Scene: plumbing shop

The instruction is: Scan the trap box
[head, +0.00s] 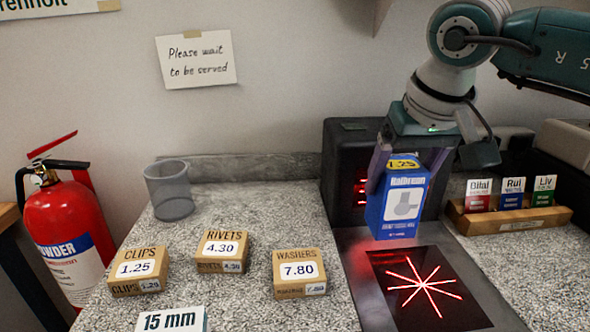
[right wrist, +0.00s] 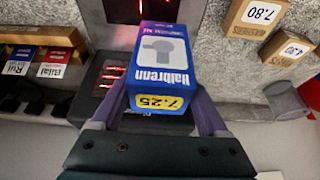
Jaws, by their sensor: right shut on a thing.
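The trap box (head: 403,205) is a blue and white carton marked "Halbrenn" with a yellow price label. My right gripper (head: 408,165) is shut on it from above and holds it upright over the scanner. In the right wrist view the box (right wrist: 165,62) sits between the two purple fingers of the gripper (right wrist: 160,105), its yellow 7.25 label towards the camera. The scanner's dark glass plate (head: 425,312) shows a red star of laser lines below the box, with a gap between them. A dark upright scanner housing (head: 345,150) with red lights stands behind the box. My left gripper is not in view.
Small cartons of clips (head: 138,270), rivets (head: 222,251) and washers (head: 299,272) stand on the speckled counter, left of the scanner. A grey mesh cup (head: 170,192) stands behind them. A wooden card holder (head: 510,220) is at the right. A red fire extinguisher (head: 68,225) stands far left.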

